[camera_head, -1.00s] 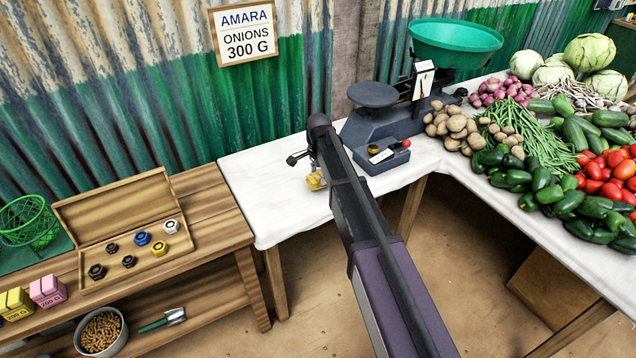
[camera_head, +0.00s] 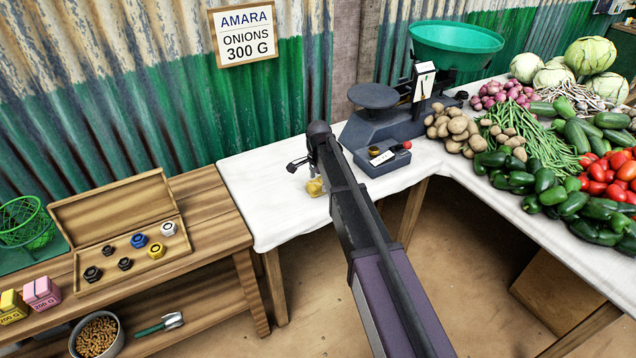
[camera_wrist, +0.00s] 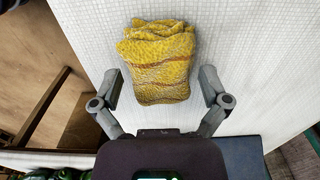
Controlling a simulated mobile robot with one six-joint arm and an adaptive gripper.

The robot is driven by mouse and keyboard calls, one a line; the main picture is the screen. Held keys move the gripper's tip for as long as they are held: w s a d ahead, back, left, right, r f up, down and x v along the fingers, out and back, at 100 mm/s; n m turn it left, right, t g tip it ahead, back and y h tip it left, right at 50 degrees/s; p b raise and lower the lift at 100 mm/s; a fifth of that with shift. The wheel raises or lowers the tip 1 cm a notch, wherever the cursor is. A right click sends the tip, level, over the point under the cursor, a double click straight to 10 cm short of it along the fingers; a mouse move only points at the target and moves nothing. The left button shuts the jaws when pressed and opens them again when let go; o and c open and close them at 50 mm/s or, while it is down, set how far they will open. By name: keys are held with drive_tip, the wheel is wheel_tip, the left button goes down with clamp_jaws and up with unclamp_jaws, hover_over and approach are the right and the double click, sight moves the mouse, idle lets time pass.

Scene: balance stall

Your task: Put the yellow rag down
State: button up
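The yellow rag (camera_wrist: 158,62) is a folded, crumpled bundle over the white cloth-covered table in the wrist view. In the head view the rag (camera_head: 315,187) shows small at the white table's left part, partly hidden by my arm. My gripper (camera_wrist: 161,78) has its two fingers spread on either side of the rag, with a clear gap on the right and a narrow one on the left. It looks open. I cannot tell for sure whether the rag touches the cloth.
A dark balance scale (camera_head: 385,125) with a green pan stands right of my gripper, a small blue box (camera_head: 382,158) in front of it. Vegetables fill the right table. A wooden weight case (camera_head: 125,260) lies on the left bench. White cloth (camera_head: 262,205) left of the rag is bare.

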sight(319, 181)
drive_tip(key=shift+r, duration=0.2)
idle(0.3)
wheel_tip(319, 181, up, 12)
drive_tip(key=p, duration=1.2)
idle(0.9)
drive_tip(key=s+d+n, duration=1.1)
drive_tip(key=s+d, duration=1.1)
drive_tip(key=s, duration=0.3)
drive_tip(key=shift+s+d, duration=0.35)
